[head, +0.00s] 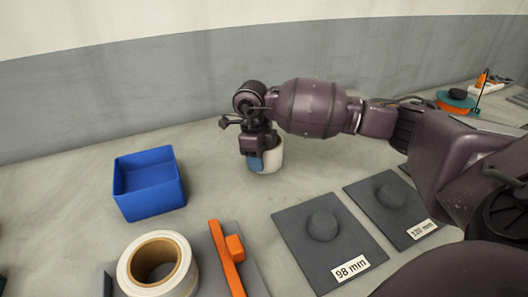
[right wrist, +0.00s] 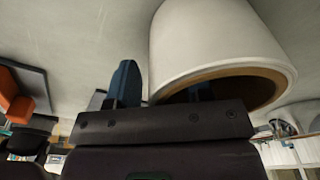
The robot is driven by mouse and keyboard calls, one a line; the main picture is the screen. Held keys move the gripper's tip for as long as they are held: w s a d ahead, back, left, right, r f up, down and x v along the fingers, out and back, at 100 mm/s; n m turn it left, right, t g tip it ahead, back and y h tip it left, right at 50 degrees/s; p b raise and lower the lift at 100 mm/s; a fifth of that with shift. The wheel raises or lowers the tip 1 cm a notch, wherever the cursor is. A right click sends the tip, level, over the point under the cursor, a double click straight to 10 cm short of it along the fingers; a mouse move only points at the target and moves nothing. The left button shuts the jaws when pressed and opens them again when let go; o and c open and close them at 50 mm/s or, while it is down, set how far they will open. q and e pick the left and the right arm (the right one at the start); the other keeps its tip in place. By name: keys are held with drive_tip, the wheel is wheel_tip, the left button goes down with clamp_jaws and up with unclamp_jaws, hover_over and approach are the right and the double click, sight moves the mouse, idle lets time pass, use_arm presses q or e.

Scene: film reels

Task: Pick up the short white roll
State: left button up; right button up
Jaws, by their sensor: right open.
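A short white roll (head: 274,158) stands on the table near the middle of the head view. In the right wrist view the white roll (right wrist: 215,40) is large, with a brown core showing at its near end. My right gripper (head: 258,162) is open at the roll from above. In the right wrist view, one blue finger of my right gripper (right wrist: 163,84) is outside the roll's wall and the other is partly hidden at the core opening, so the wall lies between them. I cannot tell whether either finger touches it. My left gripper is not in view.
A blue bin (head: 150,200) stands to the left. A larger cream roll (head: 190,270) with a brown core sits at the front beside an orange bar (head: 226,258). Dark pads marked 98 mm (head: 352,250) and 120 mm (head: 375,215) lie to the right.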

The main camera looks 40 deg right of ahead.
drive_tip(key=shift+r, duration=0.15)
drive_tip(key=shift+c, duration=0.3)
clamp_jaws()
